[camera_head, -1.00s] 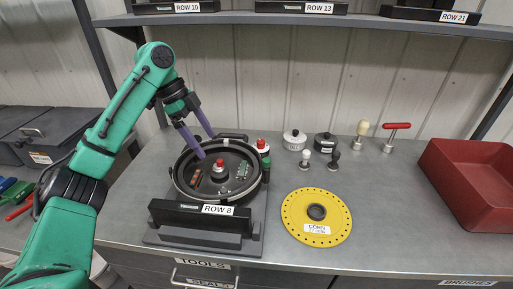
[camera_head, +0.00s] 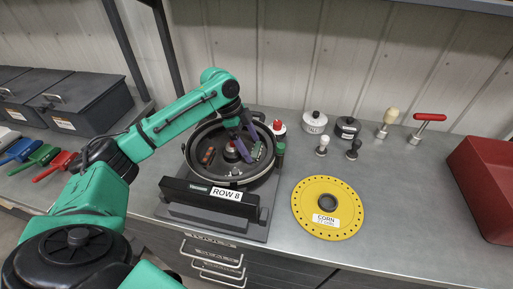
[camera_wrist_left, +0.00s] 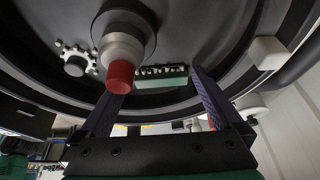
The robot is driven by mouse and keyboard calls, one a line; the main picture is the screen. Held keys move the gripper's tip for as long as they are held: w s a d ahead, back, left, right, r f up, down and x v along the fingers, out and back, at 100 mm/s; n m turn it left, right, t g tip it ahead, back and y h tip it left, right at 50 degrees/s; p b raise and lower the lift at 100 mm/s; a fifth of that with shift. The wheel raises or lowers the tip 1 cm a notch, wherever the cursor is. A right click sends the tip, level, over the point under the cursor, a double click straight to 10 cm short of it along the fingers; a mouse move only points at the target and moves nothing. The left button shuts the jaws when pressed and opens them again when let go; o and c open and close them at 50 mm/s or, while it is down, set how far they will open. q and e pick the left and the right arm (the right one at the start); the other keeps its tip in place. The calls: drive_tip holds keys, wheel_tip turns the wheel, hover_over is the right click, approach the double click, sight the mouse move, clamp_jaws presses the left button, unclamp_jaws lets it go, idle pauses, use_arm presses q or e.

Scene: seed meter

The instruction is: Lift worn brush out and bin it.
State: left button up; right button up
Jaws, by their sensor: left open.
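The open seed meter housing (camera_head: 196,172), a round black bowl labelled ROW 8, sits on a stand on the bench. A brush with a green back and short pale bristles (camera_wrist_left: 162,78) is fixed inside it, beside the red-capped hub (camera_wrist_left: 121,74). I cannot tell how worn the bristles are. My left gripper (camera_head: 248,150) reaches down into the housing with its fingers open. In the left wrist view the brush lies between and beyond the two purple fingers, apart from them. A red bin (camera_head: 484,172) stands at the right. My right gripper is out of view.
A red-topped bottle (camera_head: 279,130) stands close to the housing's right rim. A yellow CORN disc (camera_head: 342,197) lies to the right. Small knobs and tools, including a red T-handle (camera_head: 430,117), stand behind. Grey boxes (camera_head: 86,97) are at the left.

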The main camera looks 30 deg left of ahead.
use_arm(q)
drive_tip(key=shift+f, duration=0.2)
drive_tip(key=c, duration=1.1)
drive_tip(key=shift+r, duration=0.1)
wheel_tip(320, 180, up, 20)
drive_tip(key=shift+f, duration=0.1)
